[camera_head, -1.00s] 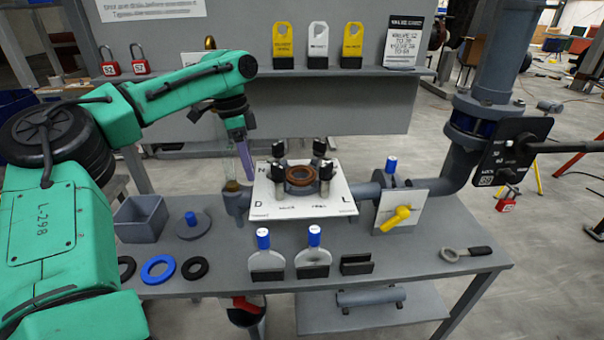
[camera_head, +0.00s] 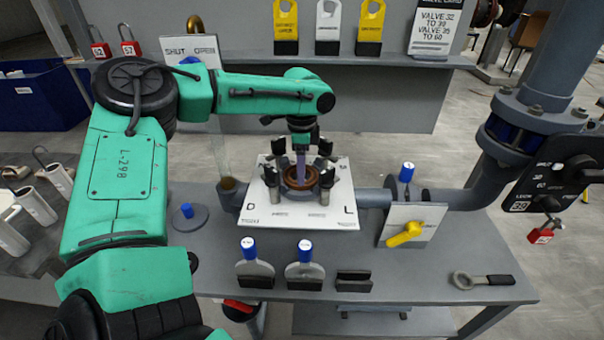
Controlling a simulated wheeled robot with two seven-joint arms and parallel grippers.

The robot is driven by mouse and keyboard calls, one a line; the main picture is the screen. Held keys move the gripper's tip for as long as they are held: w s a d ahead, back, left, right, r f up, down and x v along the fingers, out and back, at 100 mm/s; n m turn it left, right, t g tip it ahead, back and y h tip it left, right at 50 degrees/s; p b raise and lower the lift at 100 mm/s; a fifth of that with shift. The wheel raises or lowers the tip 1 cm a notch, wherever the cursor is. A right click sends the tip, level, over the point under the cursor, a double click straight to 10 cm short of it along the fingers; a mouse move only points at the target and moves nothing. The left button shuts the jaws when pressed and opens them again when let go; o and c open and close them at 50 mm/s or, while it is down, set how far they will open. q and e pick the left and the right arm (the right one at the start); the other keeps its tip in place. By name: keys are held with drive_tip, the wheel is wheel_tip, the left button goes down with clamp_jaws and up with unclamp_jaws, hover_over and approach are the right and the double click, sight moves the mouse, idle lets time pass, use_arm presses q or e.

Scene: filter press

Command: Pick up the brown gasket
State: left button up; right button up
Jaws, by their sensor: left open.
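The brown gasket (camera_head: 293,183) is a brown ring lying flat in the round seat at the middle of the white plate (camera_head: 254,214) on the bench. Several dark clamps with grey posts stand around it. My left gripper (camera_head: 300,172) points down from above, with its purple-grey fingers over or inside the ring. Its fingers hide part of the gasket, and I cannot tell whether they touch it. It is open. My right gripper is not in view.
The clamps stand close around my fingers. A clear tube (camera_head: 220,153) rises left of the plate.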

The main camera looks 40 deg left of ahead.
use_arm(q)
wheel_tip(320, 180, down, 3)
drive_tip(key=shift+a+p, duration=0.15)
drive_tip(key=shift+p, duration=0.35)
drive_tip(key=shift+s+f, duration=0.2)
drive_tip(key=shift+f, duration=0.05)
drive_tip(key=shift+s, duration=0.1)
drive_tip(key=shift+c, duration=0.3)
drive_tip(key=c, duration=0.5)
clamp_jaws()
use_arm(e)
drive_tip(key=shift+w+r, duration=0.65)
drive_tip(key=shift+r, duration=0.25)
use_arm(q)
drive_tip(key=shift+r, duration=0.1)
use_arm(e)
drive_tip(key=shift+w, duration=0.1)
